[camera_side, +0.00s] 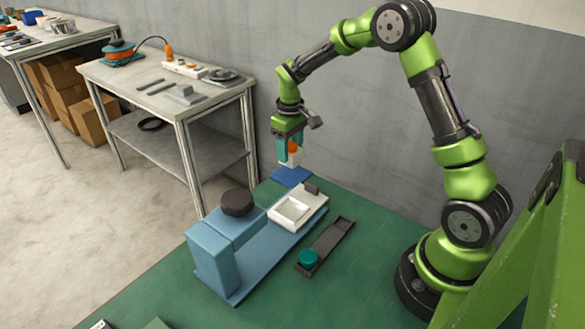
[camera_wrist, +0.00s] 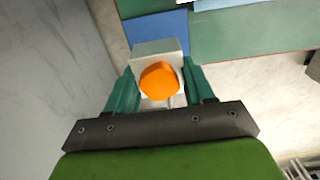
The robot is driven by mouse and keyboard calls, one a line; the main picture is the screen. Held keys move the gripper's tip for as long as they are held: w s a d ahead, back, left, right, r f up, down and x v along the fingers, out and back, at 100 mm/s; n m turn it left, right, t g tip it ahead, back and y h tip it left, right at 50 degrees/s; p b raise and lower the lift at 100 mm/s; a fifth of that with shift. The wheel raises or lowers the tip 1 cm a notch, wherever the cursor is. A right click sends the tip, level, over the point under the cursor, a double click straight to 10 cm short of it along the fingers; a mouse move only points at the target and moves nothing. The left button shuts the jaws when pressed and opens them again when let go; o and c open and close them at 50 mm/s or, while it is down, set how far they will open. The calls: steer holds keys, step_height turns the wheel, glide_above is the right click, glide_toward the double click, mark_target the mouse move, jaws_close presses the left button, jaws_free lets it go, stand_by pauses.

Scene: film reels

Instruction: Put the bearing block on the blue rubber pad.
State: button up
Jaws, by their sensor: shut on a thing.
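My gripper (camera_side: 289,150) has teal fingers and points down near the far edge of the green table. It is shut on the bearing block (camera_side: 295,158), a white block with an orange round part. In the wrist view the block (camera_wrist: 153,48) sits between the two fingers (camera_wrist: 158,72), with its orange part towards the camera. The blue rubber pad (camera_side: 291,176) lies flat on the table, below the block in the side view. The wrist view shows the pad (camera_wrist: 160,28) partly hidden behind the block. The block appears apart from the pad and above it.
A blue fixture (camera_side: 212,256) with a dark round knob (camera_side: 237,202) and a white tray (camera_side: 298,208) stands close to the pad. A dark strip (camera_side: 330,246) with a teal disc lies beside it. A grey side bench (camera_side: 120,83) stands apart at left.

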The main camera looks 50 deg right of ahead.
mark_target(290, 161)
steer(key=shift+f, duration=2.05)
steer(key=o, duration=1.2)
steer(key=shift+f, duration=0.2)
